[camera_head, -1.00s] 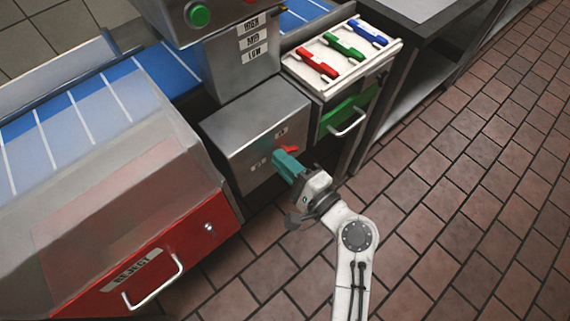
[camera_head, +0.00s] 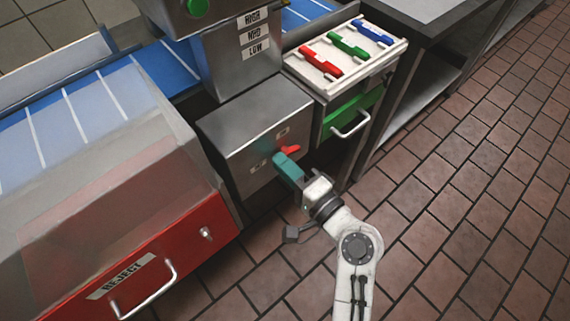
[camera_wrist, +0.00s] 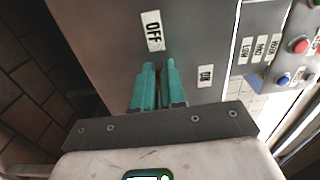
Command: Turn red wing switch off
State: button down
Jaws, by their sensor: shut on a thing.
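The red wing switch (camera_head: 291,149) sits on the front face of a grey metal box in the head view. Its red end sticks out on the upper right side of my teal fingertips. My gripper (camera_head: 283,160) is shut on the switch, with its fingers against the box front. In the wrist view my two teal fingers (camera_wrist: 159,84) are close together with a narrow gap, and the switch is hidden there. An OFF label (camera_wrist: 153,31) lies above the fingertips and an ON label (camera_wrist: 206,76) to their right.
A red REJECT drawer (camera_head: 150,265) with a pale handle is at the lower left. A green drawer (camera_head: 352,115) is right of the box, below a tray (camera_head: 375,68) with red, green and blue pieces. The brick floor (camera_head: 450,200) on the right is clear.

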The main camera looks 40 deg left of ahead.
jog(key=c, duration=1.2)
grip_release()
jog(key=shift+d, duration=0.1)
jog(key=d, duration=1)
jog(key=shift+s+d, duration=0.3)
jog(key=shift+s, duration=0.15)
